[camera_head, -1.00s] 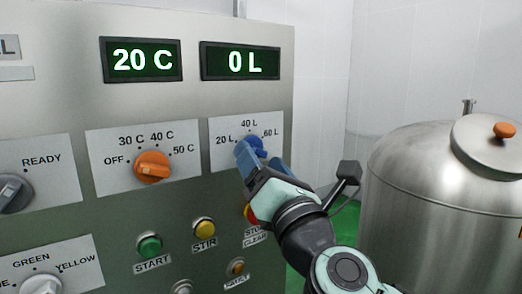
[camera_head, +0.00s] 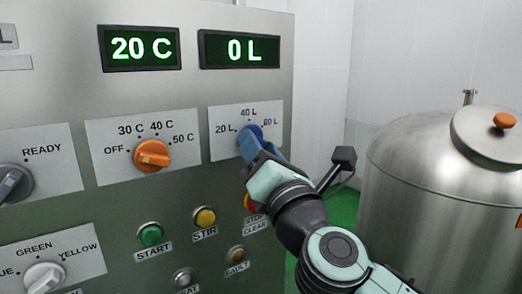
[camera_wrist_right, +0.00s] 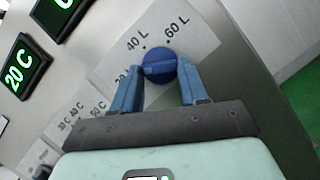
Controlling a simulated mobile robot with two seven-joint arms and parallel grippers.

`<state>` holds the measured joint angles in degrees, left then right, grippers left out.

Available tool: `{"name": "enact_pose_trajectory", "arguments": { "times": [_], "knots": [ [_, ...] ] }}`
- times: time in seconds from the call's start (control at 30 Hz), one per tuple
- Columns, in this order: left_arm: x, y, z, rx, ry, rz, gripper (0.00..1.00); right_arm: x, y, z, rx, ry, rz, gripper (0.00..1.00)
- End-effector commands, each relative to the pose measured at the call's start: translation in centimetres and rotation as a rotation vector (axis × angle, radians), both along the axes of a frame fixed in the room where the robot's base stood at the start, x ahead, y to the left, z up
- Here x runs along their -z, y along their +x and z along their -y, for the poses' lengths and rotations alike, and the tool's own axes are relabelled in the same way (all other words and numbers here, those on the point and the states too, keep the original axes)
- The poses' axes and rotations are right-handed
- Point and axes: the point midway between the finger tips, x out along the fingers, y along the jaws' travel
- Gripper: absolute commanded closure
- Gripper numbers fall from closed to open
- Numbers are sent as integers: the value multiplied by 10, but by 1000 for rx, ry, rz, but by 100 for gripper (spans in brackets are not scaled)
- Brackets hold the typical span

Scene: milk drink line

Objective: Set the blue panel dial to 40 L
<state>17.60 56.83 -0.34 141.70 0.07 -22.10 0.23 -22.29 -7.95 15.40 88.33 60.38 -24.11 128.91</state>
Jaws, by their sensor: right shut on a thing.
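The blue dial (camera_head: 256,131) sits on a white plate marked 20 L, 40 L and 60 L at the panel's right. One finger partly hides the 20 L label. I cannot tell for sure which mark the dial points to. The volume display (camera_head: 239,50) reads 0 L. My left gripper is not in view.
An orange temperature dial (camera_head: 152,155) is left of the blue one. Below are a green START button (camera_head: 150,234), a yellow STIR button (camera_head: 204,217) and a red STOP/CLEAR button partly behind my gripper. A steel tank (camera_head: 440,220) stands at right.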

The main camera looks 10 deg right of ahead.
Motion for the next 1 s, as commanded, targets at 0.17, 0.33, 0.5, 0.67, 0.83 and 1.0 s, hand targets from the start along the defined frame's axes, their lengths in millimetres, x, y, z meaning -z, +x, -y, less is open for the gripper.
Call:
{"name": "enact_pose_trajectory", "arguments": {
  "times": [0.17, 0.33, 0.5, 0.67, 0.83, 1.0],
  "knots": [
    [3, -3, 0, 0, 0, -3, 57, -1, 0, -1, -1, 101, -36, 87],
    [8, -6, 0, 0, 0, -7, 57, -2, -1, -3, -3, 239, -86, 87],
    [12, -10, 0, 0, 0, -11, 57, -3, -1, -4, -2, 393, -142, 87],
    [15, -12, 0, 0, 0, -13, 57, -5, -1, -5, -2, 535, -194, 87],
    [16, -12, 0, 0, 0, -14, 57, -7, -2, -6, -2, 671, -243, 87],
    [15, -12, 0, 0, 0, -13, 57, -8, -1, -6, -2, 784, -284, 87]
  ]
}}
